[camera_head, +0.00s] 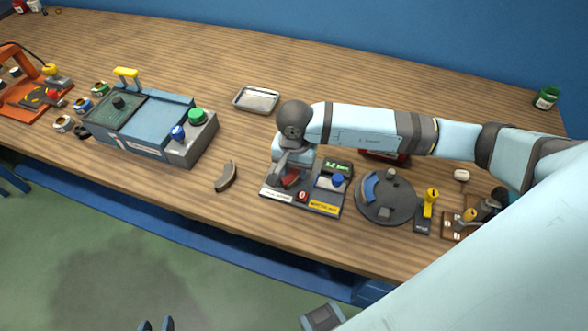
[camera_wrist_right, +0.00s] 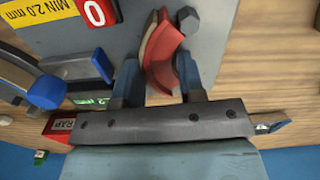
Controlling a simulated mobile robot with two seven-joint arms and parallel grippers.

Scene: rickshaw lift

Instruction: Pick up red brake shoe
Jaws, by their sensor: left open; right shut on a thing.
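The red brake shoe (camera_head: 290,181) is a small curved piece on the grey gauge block (camera_head: 328,198). In the right wrist view the red brake shoe (camera_wrist_right: 163,55) lies between the fingers, with a tan layer along its edge. My right gripper (camera_head: 287,172) points down over the left part of the block and is shut on the shoe. Its fingers also show in the right wrist view (camera_wrist_right: 163,85). Whether the shoe is clear of the block cannot be told. My left gripper (camera_head: 156,324) is open and empty at the bottom edge, away from the bench.
A dark curved shoe (camera_head: 226,177) lies left of the gauge block. A round plate (camera_head: 388,204) with a blue piece stands right of it. A red box (camera_head: 384,158) is partly hidden behind my right arm. A metal tray (camera_head: 256,99) and a blue-grey machine (camera_head: 150,130) are further left.

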